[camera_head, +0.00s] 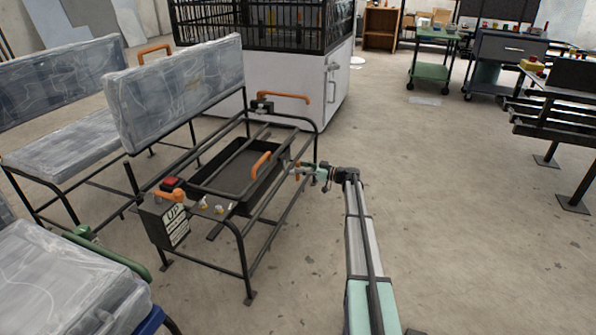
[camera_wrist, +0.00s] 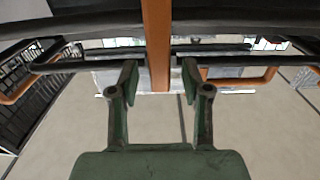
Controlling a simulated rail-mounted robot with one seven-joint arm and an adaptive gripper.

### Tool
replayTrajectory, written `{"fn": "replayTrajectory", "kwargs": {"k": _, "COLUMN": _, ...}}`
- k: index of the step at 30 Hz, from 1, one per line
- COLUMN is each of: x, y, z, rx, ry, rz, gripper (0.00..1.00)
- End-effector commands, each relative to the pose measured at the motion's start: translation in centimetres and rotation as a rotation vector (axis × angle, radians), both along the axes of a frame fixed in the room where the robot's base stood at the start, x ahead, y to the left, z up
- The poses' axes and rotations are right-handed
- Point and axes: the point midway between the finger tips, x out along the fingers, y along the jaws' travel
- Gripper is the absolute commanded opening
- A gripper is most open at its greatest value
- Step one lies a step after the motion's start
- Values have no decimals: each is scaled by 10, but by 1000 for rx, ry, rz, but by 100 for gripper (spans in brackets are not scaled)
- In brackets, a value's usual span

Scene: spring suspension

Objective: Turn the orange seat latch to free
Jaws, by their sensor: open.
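The orange seat latch (camera_wrist: 158,45) is an upright flat bar in the wrist view, running down from the top edge. My gripper (camera_wrist: 159,82) is open, with one finger on each side of the bar's lower part and a visible gap on both sides. In the head view my gripper (camera_head: 305,172) is at the right side rail of the black seat frame (camera_head: 247,262). The latch shows there only as a small orange piece (camera_head: 297,172) at the fingertips, partly hidden by them.
A black tray (camera_head: 232,172) with an orange handle (camera_head: 262,164) sits inside the frame. A box marked UP (camera_head: 176,226) with an orange lever (camera_head: 168,195) is at the frame's front left. A grey backrest (camera_head: 180,90) stands behind.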

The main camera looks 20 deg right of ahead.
Motion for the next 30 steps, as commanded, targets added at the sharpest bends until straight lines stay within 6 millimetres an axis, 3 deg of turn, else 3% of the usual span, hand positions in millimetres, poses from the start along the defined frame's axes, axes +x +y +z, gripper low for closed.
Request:
{"fn": "replayTrajectory", "kwargs": {"k": 6, "x": 12, "y": 12, "z": 0, "rx": -1, "ry": -1, "rz": -1, "gripper": 48}}
{"fn": "replayTrajectory", "kwargs": {"k": 16, "x": 14, "y": 14, "z": 1, "rx": 0, "ry": 0, "rz": -1, "gripper": 48}}
{"fn": "replayTrajectory", "kwargs": {"k": 20, "x": 14, "y": 14, "z": 1, "rx": 0, "ry": 0, "rz": -1, "gripper": 2}}
{"fn": "replayTrajectory", "kwargs": {"k": 30, "x": 14, "y": 13, "z": 1, "rx": 8, "ry": 8, "rz": -1, "gripper": 0}}
